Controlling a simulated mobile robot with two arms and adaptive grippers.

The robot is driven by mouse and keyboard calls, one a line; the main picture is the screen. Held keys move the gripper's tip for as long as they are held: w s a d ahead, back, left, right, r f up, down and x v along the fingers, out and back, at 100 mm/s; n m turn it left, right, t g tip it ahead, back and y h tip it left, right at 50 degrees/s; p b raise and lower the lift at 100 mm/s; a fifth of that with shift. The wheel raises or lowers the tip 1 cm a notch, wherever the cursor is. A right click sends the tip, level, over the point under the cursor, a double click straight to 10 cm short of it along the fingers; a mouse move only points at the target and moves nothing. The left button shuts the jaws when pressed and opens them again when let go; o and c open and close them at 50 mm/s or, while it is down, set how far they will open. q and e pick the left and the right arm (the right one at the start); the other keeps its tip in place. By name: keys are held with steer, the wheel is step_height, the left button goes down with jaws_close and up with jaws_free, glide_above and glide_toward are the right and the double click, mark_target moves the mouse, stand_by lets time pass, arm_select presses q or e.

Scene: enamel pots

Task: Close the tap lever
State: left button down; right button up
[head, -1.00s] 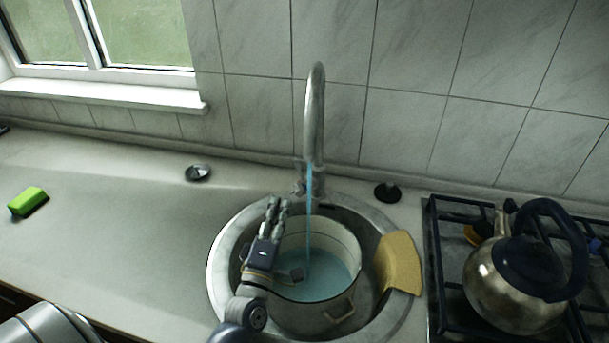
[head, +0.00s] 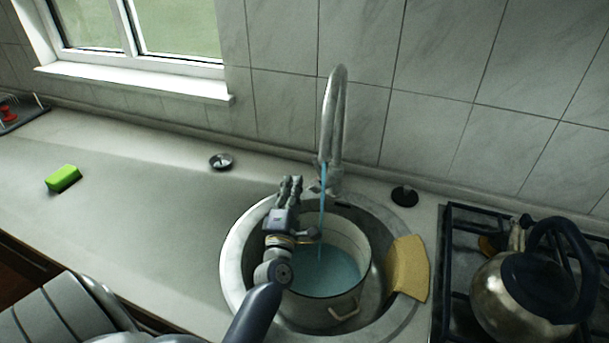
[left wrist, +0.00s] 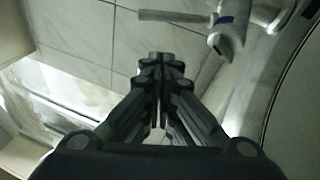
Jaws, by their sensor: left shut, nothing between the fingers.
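The curved metal tap (head: 338,110) stands behind the sink, and blue water (head: 322,215) runs from it into a pot (head: 345,300) in the basin. In the left wrist view the tap body (left wrist: 228,38) is at upper right, with a thin bar like its lever (left wrist: 172,17) pointing left. In the head view the lever is not clearly distinguishable. My left gripper (head: 291,182) is over the sink's back left rim, left of the tap base. Its fingers (left wrist: 160,62) are together and empty, apart from the lever. My right gripper is out of view.
A yellow cloth (head: 408,268) hangs on the sink's right rim. A kettle (head: 525,285) stands on the hob at right. A black plug (head: 404,195) and a small metal strainer (head: 221,161) lie behind the sink. A green sponge (head: 63,178) lies left on the open counter.

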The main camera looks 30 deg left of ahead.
mark_target(318, 168)
arm_select(q)
steer(key=shift+w+d+r, duration=0.2)
steer(key=shift+w, duration=0.45)
steer(key=shift+w+d+r, duration=0.2)
steer(key=shift+w+r, duration=0.05)
steer(key=shift+w, duration=0.35)
steer(key=shift+w+d+r, duration=0.2)
steer(key=shift+w, duration=0.45)
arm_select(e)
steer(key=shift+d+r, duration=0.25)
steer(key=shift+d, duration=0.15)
